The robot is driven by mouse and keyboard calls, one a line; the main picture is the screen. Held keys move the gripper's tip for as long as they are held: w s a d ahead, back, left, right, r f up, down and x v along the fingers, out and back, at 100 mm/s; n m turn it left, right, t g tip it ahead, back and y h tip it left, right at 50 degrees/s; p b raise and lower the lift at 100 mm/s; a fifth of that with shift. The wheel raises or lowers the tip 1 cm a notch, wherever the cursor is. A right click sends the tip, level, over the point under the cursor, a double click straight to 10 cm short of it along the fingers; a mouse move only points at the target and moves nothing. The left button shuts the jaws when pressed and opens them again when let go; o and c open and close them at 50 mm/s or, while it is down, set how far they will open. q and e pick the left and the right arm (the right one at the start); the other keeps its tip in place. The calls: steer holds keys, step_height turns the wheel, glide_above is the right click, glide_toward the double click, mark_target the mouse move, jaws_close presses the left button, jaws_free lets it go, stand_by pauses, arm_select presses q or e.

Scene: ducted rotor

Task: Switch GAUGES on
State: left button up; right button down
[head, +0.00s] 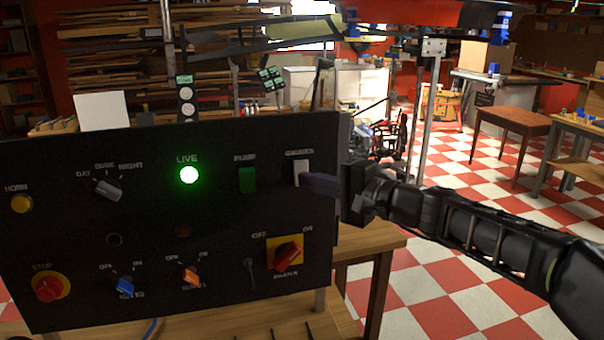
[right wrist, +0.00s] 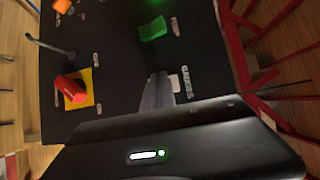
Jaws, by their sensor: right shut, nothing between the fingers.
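The black control panel (head: 140,225) stands upright on a wooden bench in the head view. The GAUGES switch (head: 300,173) is a pale rocker at its upper right, under its label; it also shows in the right wrist view (right wrist: 174,83). My right gripper (head: 304,182) comes in from the right, shut and empty. Its fingertips (right wrist: 160,90) are at the GAUGES switch and cover part of it. I cannot tell whether they touch it, or which way the rocker is tipped. My left gripper is not in view.
The green PUMP rocker (head: 246,180) is left of GAUGES, and the green LIVE lamp (head: 189,175) is lit. The red MASTER knob (head: 288,256) on its yellow plate is below. A red STOP button (head: 48,288) is at lower left. Open checkered floor lies right of the bench.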

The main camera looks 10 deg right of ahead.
steer(key=shift+s+f, duration=0.1)
steer(key=shift+s, duration=0.15)
steer(key=shift+f, duration=0.1)
steer(key=s+b, duration=0.1)
steer(key=s+f+b, duration=0.1)
steer(key=s+b, duration=0.1)
steer(key=s+f+b, duration=0.1)
steer(key=shift+s+d, duration=0.15)
steer(key=shift+s, duration=0.1)
stand_by(0.4)
